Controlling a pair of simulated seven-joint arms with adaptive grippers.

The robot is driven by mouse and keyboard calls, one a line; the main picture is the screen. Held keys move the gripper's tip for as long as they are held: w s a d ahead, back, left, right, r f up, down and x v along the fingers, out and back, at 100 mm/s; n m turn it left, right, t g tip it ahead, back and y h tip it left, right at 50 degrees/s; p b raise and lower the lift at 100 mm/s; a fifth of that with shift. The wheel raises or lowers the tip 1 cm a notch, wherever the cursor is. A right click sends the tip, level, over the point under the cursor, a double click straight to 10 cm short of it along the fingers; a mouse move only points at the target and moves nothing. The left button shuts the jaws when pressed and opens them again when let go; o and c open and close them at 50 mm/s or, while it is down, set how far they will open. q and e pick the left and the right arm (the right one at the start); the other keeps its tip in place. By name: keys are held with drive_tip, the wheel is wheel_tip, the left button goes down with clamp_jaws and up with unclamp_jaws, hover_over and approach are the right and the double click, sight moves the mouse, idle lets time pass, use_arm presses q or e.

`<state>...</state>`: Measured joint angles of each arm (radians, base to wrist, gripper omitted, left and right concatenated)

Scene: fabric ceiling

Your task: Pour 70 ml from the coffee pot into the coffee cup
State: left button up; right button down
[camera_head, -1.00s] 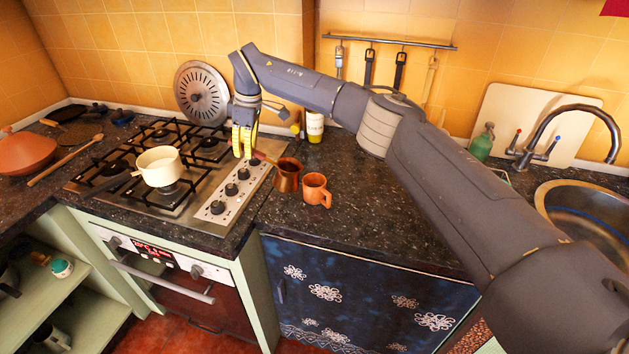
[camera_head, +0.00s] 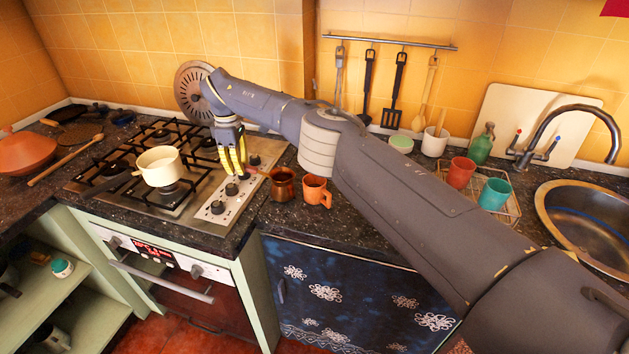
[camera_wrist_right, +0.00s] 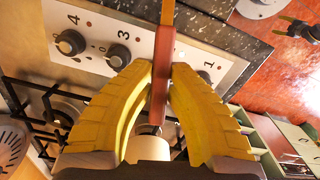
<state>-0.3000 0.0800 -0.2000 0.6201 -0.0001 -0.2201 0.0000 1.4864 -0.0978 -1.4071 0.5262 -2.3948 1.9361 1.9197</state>
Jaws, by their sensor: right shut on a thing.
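The coffee pot (camera_head: 283,186) is a small copper-brown pot with a long handle that reaches left to my right gripper (camera_head: 236,172). The handle (camera_wrist_right: 162,72) lies between the two yellow fingers in the right wrist view, and my right gripper is shut on it. The pot looks about upright; I cannot tell whether its base touches the counter. The coffee cup (camera_head: 315,191) is an orange mug standing upright just right of the pot, its handle on the right. The pot's inside is too dark to judge. My left gripper is not in view.
A cream saucepan (camera_head: 159,167) sits on the gas hob, left of my gripper. Stove knobs (camera_head: 217,207) lie beneath the gripper. A rack with a red cup (camera_head: 460,173) and teal cup (camera_head: 495,194) stands by the sink (camera_head: 585,215). Counter in front of the mug is clear.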

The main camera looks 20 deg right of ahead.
drive_tip(key=shift+r, duration=0.15)
drive_tip(key=shift+r, duration=1.9)
